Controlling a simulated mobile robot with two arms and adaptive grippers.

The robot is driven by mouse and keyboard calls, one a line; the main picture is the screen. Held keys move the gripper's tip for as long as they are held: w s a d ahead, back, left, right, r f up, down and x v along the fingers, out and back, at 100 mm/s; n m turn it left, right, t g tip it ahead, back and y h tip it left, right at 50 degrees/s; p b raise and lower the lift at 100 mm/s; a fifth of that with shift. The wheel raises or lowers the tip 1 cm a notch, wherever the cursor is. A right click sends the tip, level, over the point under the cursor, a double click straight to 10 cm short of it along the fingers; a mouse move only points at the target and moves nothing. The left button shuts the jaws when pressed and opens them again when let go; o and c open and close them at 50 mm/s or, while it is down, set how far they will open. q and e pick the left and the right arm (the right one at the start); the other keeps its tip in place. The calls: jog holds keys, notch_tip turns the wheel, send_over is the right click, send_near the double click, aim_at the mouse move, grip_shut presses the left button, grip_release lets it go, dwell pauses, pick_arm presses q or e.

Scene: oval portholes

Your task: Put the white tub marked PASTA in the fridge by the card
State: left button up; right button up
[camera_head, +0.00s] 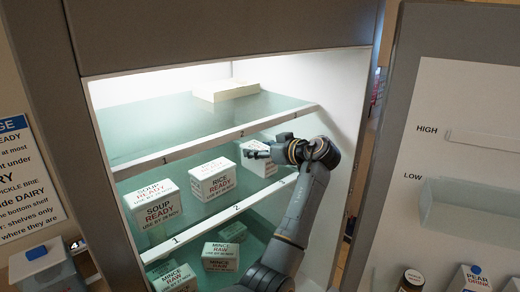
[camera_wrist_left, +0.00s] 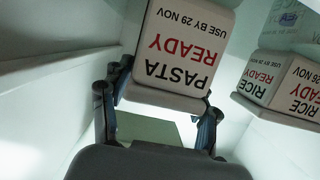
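The white tub marked PASTA READY (camera_wrist_left: 182,45) fills the top of the left wrist view, its label upside down. In the head view it is the partly covered tub (camera_head: 262,167) at the right of the fridge's middle shelf. My left gripper (camera_head: 268,148) is at this tub, with one finger across its front. In the left wrist view the fingertips (camera_wrist_left: 165,98) sit at the tub's two sides and appear closed on it. I cannot tell whether the tub rests on the shelf. The card (camera_head: 24,175) hangs left of the fridge, partly cut off. My right gripper is not in view.
RICE (camera_head: 213,179) and SOUP (camera_head: 152,212) tubs stand left on the middle shelf. MINCE RAW tubs (camera_head: 221,256) are below. The top shelf (camera_head: 150,130) holds a pale block (camera_head: 226,91). The open door (camera_head: 480,110) is at right, with bottles and cartons low down.

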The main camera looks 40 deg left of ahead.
pick_arm(q)
jog(key=shift+o, duration=1)
jog(key=shift+r, duration=0.2)
jog(key=shift+d+f, duration=0.1)
jog(key=shift+d, duration=0.25)
jog(key=b+v, duration=0.5)
jog(key=v, duration=0.6)
jog(key=shift+d+r+b, duration=0.15)
jog(key=shift+r+b, duration=0.1)
jog(key=shift+b, duration=0.05)
